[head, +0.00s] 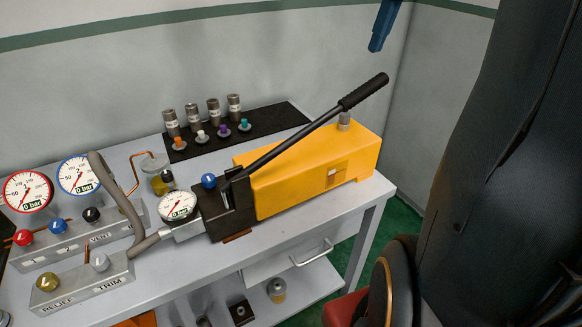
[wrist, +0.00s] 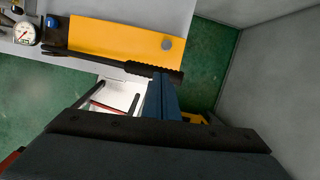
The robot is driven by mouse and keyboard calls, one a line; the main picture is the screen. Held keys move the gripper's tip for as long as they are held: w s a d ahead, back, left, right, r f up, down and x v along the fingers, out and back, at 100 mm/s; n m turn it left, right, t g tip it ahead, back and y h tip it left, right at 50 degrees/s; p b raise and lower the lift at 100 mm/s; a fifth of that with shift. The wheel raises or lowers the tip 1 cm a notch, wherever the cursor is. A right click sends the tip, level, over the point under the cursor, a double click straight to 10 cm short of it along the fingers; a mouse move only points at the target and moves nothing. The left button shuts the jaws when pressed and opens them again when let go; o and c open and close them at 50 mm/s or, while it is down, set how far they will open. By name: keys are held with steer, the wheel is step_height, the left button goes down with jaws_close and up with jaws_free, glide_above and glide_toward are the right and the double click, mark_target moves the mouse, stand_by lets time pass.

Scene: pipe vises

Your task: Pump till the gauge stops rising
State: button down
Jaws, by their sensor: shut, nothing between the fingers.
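The yellow hand pump (head: 300,180) sits on the grey bench; its body also shows in the wrist view (wrist: 120,36). Its long lever (head: 300,132) slants up to the right and ends in a black ribbed grip (head: 364,91), seen from above in the wrist view (wrist: 150,70). The pump's round gauge (head: 178,206) shows 0 bar. My gripper (head: 375,48) has blue fingers, is shut and empty, and hangs above the lever grip in the head view. In the wrist view my fingers (wrist: 160,78) overlap the grip's edge; the picture shows no hold on it.
Dials 1 (head: 28,191) and 2 (head: 79,174) both read 0 bar. Several fittings stand on a black mat (head: 270,118) behind the pump. A wall (head: 440,90) rises at the right.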

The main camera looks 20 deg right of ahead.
mark_target(380, 80)
steer(key=shift+d+f+m+b, duration=0.4)
steer(key=shift+d+f+b, duration=0.15)
steer(key=shift+b, duration=0.35)
steer(key=b+x, duration=0.2)
steer(key=s+b+x, duration=0.1)
steer(key=b+x, duration=0.2)
steer(key=shift+s+f, duration=0.1)
steer(key=shift+f, duration=0.35)
steer(key=shift+d+f, duration=0.1)
steer(key=shift+d+f+b, duration=0.25)
steer(key=shift+f+b, duration=0.15)
steer(key=shift+f, duration=0.45)
steer(key=shift+d+f+b, duration=0.2)
steer(key=shift+f+b, duration=0.15)
steer(key=shift+f, duration=0.5)
steer(key=shift+d+f+b, duration=0.25)
steer(key=shift+f+b, duration=0.15)
steer(key=shift+f, duration=0.5)
